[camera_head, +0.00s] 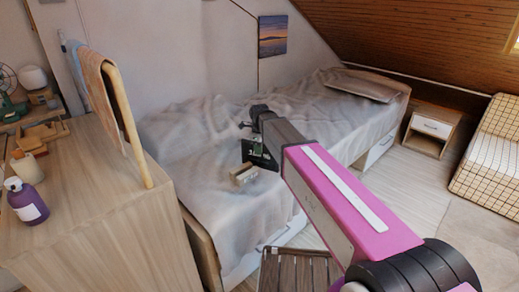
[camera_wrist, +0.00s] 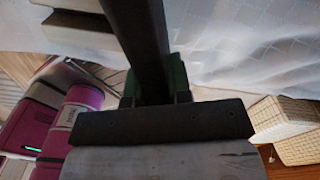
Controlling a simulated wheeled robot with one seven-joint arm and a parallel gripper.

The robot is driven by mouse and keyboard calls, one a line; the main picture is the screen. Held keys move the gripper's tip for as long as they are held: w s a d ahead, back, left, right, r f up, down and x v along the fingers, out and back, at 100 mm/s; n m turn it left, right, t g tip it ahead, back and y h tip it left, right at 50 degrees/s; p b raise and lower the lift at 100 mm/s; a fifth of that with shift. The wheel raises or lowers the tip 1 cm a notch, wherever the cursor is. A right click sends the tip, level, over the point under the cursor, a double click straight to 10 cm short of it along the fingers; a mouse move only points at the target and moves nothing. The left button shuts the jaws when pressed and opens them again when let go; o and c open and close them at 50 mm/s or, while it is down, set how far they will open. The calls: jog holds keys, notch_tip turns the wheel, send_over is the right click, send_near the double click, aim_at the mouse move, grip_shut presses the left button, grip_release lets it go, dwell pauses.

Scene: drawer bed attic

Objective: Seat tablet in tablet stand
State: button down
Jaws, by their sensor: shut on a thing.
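The tablet (camera_head: 260,157), a thin dark panel with green on its face, hangs from my gripper (camera_head: 253,133) over the bed. My gripper is shut on it; the arm partly hides the grip. In the wrist view a dark upright bar, probably the tablet (camera_wrist: 140,40) seen nearly edge-on, rises from the gripper (camera_wrist: 155,95). The tablet stand (camera_head: 243,175) looks like a small beige block on the bed, just below and left of the tablet. A pale block at the upper left of the wrist view is probably the stand (camera_wrist: 85,38). I cannot tell whether tablet and stand touch.
The bed (camera_head: 200,190) has a rumpled grey cover. A wooden cabinet (camera_head: 95,215) stands at left, with a purple bottle (camera_head: 27,203) and a chair or rack with an orange cloth (camera_head: 97,75). A dark slatted piece (camera_head: 298,270) is below.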

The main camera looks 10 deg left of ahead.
jog(key=shift+f, duration=0.55)
jog(key=c, duration=1)
grip_release()
jog(key=shift+c, duration=0.2)
notch_tip(320, 180, up, 13)
jog(key=shift+r, duration=0.15)
